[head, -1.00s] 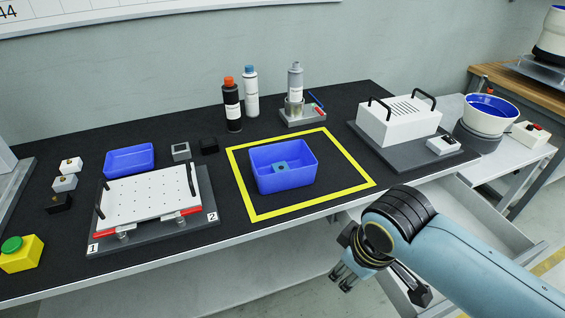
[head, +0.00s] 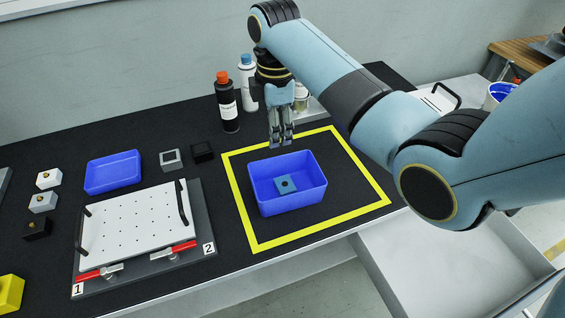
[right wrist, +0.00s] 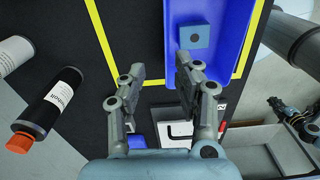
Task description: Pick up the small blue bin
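A deeper blue bin (head: 288,205) stands upright inside the yellow square outline, with a small blue block (head: 286,185) in it. A shallower blue bin (head: 114,172) lies behind the white perforated plate at the left. My right gripper (head: 282,142) points down at the rear edge of the deeper bin, with nothing between its fingers. In the right wrist view its fingers (right wrist: 160,66) are apart, one overlapping the bin's edge (right wrist: 212,78); I cannot tell whether they touch. What looks like my left gripper (right wrist: 283,110) shows small at the right of that view.
A black bottle (head: 228,105) and a white bottle (head: 247,85) stand behind my right gripper. The white perforated plate (head: 135,225) with red-handled clamps is left of the yellow outline. An open drawer (head: 470,260) juts out at front right. Black tabletop inside the outline is clear around the bin.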

